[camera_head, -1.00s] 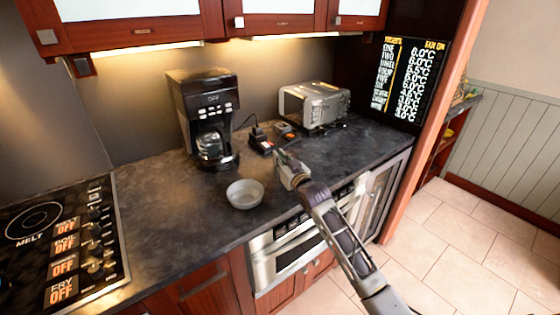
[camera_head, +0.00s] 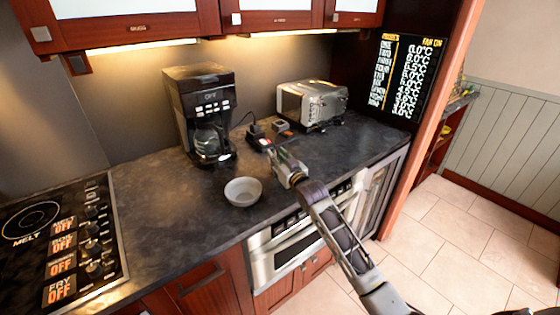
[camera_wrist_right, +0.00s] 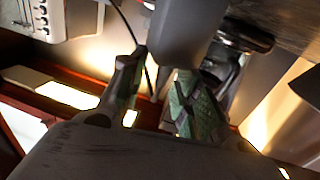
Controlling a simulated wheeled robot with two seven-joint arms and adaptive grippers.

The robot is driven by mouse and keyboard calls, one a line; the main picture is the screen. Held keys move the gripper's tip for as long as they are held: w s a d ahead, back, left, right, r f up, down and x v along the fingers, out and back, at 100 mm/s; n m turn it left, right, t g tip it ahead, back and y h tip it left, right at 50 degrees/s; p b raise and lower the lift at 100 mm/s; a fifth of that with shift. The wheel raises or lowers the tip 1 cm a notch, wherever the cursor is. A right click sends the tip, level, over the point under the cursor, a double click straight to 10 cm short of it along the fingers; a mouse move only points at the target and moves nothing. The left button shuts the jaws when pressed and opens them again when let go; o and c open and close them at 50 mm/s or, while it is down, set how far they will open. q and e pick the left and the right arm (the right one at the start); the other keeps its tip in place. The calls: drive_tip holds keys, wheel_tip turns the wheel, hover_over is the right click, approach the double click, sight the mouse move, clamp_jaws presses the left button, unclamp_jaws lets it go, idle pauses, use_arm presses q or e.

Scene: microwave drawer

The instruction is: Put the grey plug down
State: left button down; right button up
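My right gripper (camera_head: 280,156) reaches low over the counter, in front of the black power strip (camera_head: 262,144). In the right wrist view its two fingers (camera_wrist_right: 160,75) stand apart with a gap between them. A large smooth grey block, apparently the grey plug (camera_wrist_right: 188,30), sits at the fingertips and covers part of the right-hand finger's tip. Whether the fingers press on it cannot be told. In the head view I cannot make this plug out apart from the gripper. A dark cord (camera_wrist_right: 128,22) runs behind the fingers. My left gripper is out of view.
A coffee maker (camera_head: 188,90) stands behind left, a toaster (camera_head: 312,103) behind right. A black adapter (camera_head: 256,130) and a small dark block (camera_head: 282,127) are by the strip. A grey bowl (camera_head: 243,191) is left of the gripper. The counter's left middle is clear; a cooktop (camera_head: 35,245) lies beyond.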

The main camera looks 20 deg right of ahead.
drive_tip(key=shift+r, duration=0.15)
drive_tip(key=shift+s, duration=0.1)
drive_tip(key=shift+s+d, duration=0.2)
drive_tip(key=shift+s, duration=0.9)
drive_tip(key=shift+s+d, duration=0.2)
drive_tip(key=shift+s, duration=1)
drive_tip(key=shift+s+d, duration=0.25)
drive_tip(key=shift+s, duration=0.9)
drive_tip(key=shift+s+d, duration=0.2)
drive_tip(key=shift+s, duration=1)
drive_tip(key=shift+s+d, duration=0.15)
drive_tip(key=shift+s, duration=1)
